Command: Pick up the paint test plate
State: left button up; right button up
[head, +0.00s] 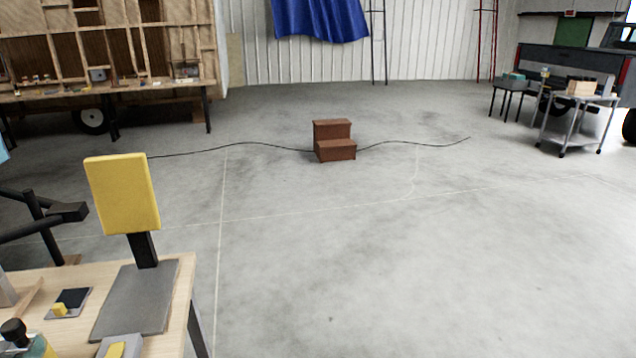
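A yellow rectangular panel (122,193), which looks like the paint test plate, stands upright at the left of the head view. It rests on a short black support (143,250), at the far edge of a flat grey sheet (135,305). The sheet lies on a light wooden table (178,325) in the lower left corner. Neither of my grippers can be made out in this view.
Small items crowd the table, among them a dark pad (72,298) with a yellow block. Black bars (35,215) stand left of the panel. Brown steps (334,140) stand mid-floor on a cable line. A grey cart (577,115) is far right. The floor right of the table is clear.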

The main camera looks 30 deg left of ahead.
aim_at(70, 302)
jog(key=i+l+u, duration=0.2)
jog(key=i, duration=0.3)
jog(key=i+l+u, duration=0.15)
jog(key=i, duration=0.35)
jog(key=i+j+u, duration=0.2)
jog(key=i+u, duration=0.3)
jog(key=i, duration=0.45)
jog(key=i+l+u, duration=0.15)
jog(key=i+u, duration=0.3)
jog(key=i, duration=0.45)
jog(key=i+u, duration=0.35)
jog(key=i, duration=0.25)
jog(key=i+l+u, duration=0.35)
jog(key=i, duration=0.25)
jog(key=i+u, duration=0.15)
jog(key=u, duration=0.25)
jog(key=i+u, duration=0.1)
jog(key=u, duration=0.3)
jog(key=i+u, duration=0.15)
jog(key=u, duration=0.3)
jog(key=i+l+u, duration=0.1)
jog(key=u, duration=0.3)
jog(key=i+l+u, duration=0.1)
jog(key=u, duration=0.3)
jog(key=l, duration=0.1)
